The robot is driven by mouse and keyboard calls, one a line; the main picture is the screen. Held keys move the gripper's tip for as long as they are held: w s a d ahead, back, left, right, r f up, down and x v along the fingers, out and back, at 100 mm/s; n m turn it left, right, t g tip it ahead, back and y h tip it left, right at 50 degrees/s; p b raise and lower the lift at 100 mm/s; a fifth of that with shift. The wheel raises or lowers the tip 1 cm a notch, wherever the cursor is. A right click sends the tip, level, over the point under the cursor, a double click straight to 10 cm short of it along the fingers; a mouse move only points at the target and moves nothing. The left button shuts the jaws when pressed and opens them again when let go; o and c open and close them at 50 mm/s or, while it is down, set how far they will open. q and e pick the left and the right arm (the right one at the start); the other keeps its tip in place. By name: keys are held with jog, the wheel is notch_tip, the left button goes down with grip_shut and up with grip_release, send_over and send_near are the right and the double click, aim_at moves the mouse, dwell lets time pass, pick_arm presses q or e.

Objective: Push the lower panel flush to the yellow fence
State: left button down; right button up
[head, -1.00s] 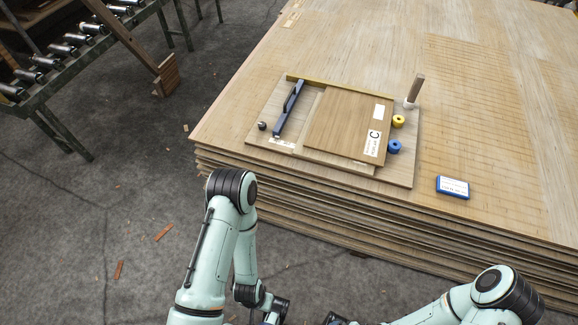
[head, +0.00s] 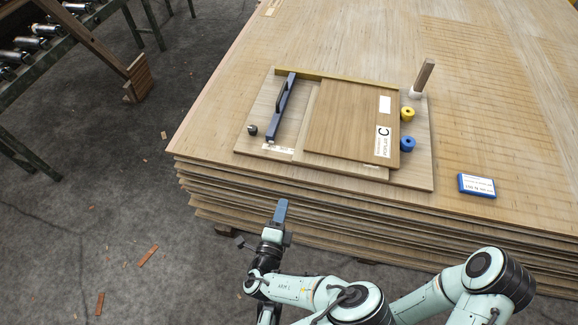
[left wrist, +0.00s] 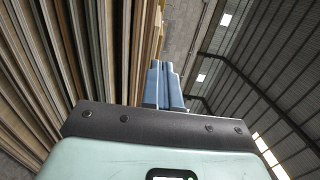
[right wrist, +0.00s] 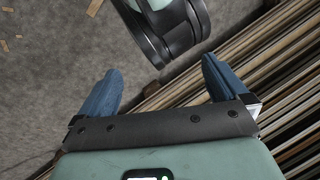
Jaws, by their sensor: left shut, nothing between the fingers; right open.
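The lower panel (head: 345,167) is pale wood and lies mostly hidden under a darker upper panel (head: 345,120) marked C. It shows as a strip along the left and near sides. The yellow fence (head: 335,79) runs along the far edge of the base board (head: 412,178). The upper panel's far edge lies close to the fence; the lower panel's far edge is mostly hidden. My left gripper (head: 281,212) is shut and empty, in front of the stack's near edge, apart from the panels. My right gripper (right wrist: 160,85) is open and empty in the right wrist view, beside the stack.
A blue bar with a handle (head: 281,108) and a dark knob (head: 252,130) are left of the panels. A yellow roll (head: 407,114), a blue roll (head: 407,143) and a wooden post (head: 424,75) stand right. A blue box (head: 477,185) lies on the veneer stack (head: 500,110).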

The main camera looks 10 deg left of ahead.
aim_at(295, 169)
pick_arm(q)
jog(key=w+b, duration=0.2)
jog(key=w, duration=1.1)
jog(key=shift+w, duration=0.4)
pick_arm(e)
jog(key=shift+t+h, duration=0.3)
jog(key=shift+t, duration=0.2)
jog(key=w, duration=0.1)
jog(key=w+d+f, duration=0.1)
jog(key=w+f, duration=0.1)
jog(key=shift+w+d+f, duration=0.2)
jog(key=shift+d, duration=0.2)
pick_arm(q)
jog(key=shift+w, duration=1.1)
pick_arm(e)
jog(key=shift+s, duration=0.1)
